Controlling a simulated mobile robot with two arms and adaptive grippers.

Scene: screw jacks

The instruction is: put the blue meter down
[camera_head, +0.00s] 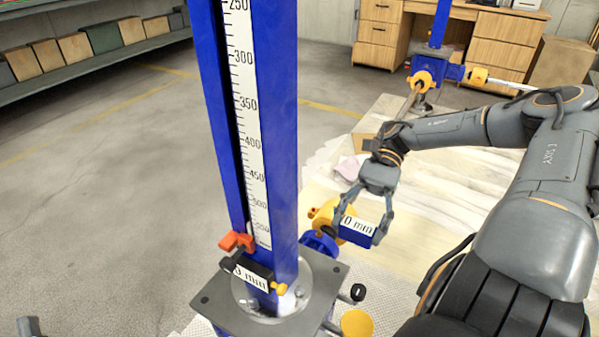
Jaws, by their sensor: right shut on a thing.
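The blue meter (355,235) is a small blue block with a white display reading "0 mm". My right gripper (361,227) is shut on it, one finger at each end. It hangs to the right of the blue column, in front of a yellow and blue part; I cannot tell whether it touches anything below. A small grey tip shows at the bottom left edge, perhaps my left gripper (28,327); its jaws cannot be made out.
A tall blue column (272,130) with a white millimetre scale (247,120) stands on a grey plate (230,318). Its black slider (246,268) has an orange lever. A second jack (428,75), wooden drawers (380,32) and a shelf (100,52) of boxes stand farther back. Floor at left is clear.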

